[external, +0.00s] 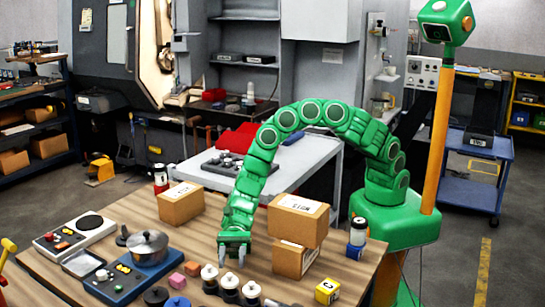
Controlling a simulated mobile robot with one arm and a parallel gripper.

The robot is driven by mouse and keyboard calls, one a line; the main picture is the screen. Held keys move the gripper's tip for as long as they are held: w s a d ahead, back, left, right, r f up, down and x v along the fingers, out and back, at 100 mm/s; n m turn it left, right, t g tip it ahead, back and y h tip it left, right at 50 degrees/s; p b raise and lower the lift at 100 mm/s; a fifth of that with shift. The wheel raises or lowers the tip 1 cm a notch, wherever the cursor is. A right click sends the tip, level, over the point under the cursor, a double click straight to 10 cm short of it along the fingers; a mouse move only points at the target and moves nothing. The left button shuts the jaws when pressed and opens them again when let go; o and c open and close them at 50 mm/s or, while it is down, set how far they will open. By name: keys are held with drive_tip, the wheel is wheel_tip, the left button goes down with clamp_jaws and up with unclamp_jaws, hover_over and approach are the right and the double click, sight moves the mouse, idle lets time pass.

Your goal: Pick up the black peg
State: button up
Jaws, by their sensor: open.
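My gripper (234,247) points down over the wooden table (150,212), with its fingers apart and nothing visible between them. It is just behind a row of dark round pieces with white tops (209,274). I cannot single out the black peg for certain. A small black upright piece (122,237) stands left of the metal pot. A black round piece (155,296) sits at the front edge, left of my gripper, partly cut off by the picture's edge. Both are apart from my gripper.
Cardboard boxes stand left (180,206) and right, stacked (297,222), of my gripper. A metal pot (147,247) sits on a blue device. The table's middle is fairly clear.

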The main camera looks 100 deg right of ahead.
sight(229, 273)
drive_tip(key=shift+r+x, duration=0.2)
drive_tip(key=shift+x, duration=3.3)
clamp_jaws()
